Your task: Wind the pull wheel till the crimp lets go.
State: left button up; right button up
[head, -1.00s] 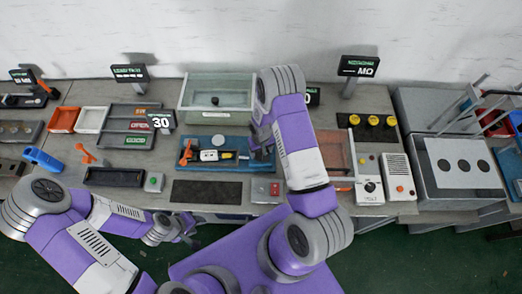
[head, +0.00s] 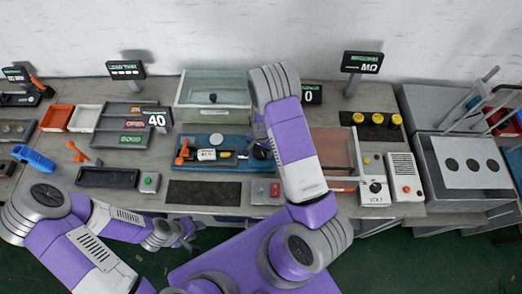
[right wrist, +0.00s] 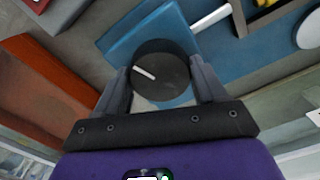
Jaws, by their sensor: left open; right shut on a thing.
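The pull wheel is a dark round knob with a white line on it, and it fills the middle of the right wrist view (right wrist: 160,62). My right gripper (right wrist: 162,84) is shut on the wheel, with one finger on each side of it. In the head view the wheel (head: 262,152) sits at the right end of the blue pull tester (head: 212,140), partly behind my right arm. The crimp itself is too small to make out. My left gripper (head: 188,234) is open and empty, in front of the bench.
A display (head: 157,119) behind the tester's left end reads 40. A clear bin (head: 213,90) stands behind the tester. A dark mat (head: 205,192) and a grey box with a red button (head: 265,191) lie in front. An orange-edged tray (head: 335,150) is to the right.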

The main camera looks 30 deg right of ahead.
jog(key=m, duration=0.2)
jog(key=shift+m, duration=0.4)
jog(key=m, duration=0.2)
jog(key=shift+m, duration=0.4)
jog(key=m, duration=0.3)
jog(key=shift+m+p, duration=0.5)
jog(key=shift+m, duration=1.2)
jog(key=o, duration=1)
jog(key=shift+o, duration=0.2)
